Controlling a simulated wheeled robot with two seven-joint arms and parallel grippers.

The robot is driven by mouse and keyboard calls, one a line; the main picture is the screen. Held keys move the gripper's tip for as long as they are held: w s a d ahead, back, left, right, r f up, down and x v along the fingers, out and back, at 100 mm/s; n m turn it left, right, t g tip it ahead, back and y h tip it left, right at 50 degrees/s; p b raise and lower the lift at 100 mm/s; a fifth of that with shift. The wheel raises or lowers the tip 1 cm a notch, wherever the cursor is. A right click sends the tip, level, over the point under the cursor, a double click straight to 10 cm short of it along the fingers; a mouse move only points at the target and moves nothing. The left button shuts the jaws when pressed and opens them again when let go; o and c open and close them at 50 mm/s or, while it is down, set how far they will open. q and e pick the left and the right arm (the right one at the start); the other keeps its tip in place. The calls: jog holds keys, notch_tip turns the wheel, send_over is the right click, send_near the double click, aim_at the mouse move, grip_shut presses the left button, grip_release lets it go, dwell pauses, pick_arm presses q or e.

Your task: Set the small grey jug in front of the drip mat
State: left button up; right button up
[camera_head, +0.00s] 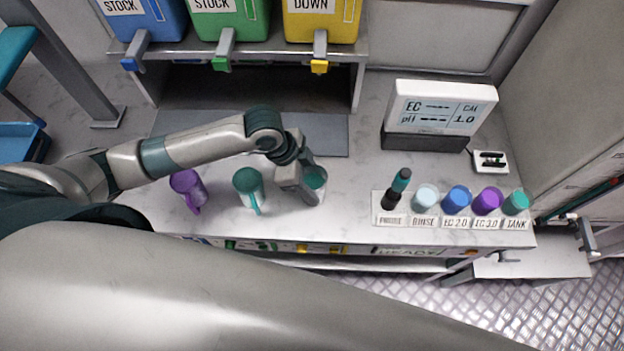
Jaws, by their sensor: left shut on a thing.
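A small grey jug (321,186) with a teal inside stands or hangs at the front middle of the counter, partly hidden by my gripper. My left gripper (300,190) reaches down at its left side and is shut on it. I cannot tell whether the jug touches the counter. The dark grey drip mat (335,136) lies behind the jug, below the dispenser taps, and my left arm covers part of it. My right gripper is not in view.
A teal jug (247,182) and a purple jug (186,184) stand to the left of the grey jug. At the right are a labelled rack (390,219) with a probe and several cups, and a meter (441,108). Blue, green and yellow (322,22) tanks stand at the back.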

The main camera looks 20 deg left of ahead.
pick_arm(q)
jog(key=shift+f, duration=0.1)
jog(key=o, duration=1.4)
jog(key=shift+c, duration=0.2)
jog(key=b+v, duration=0.4)
jog(key=v, duration=0.6)
jog(key=shift+a+r, duration=0.15)
jog(key=shift+r, duration=0.15)
jog(key=shift+v, duration=0.8)
jog(key=shift+s, duration=0.1)
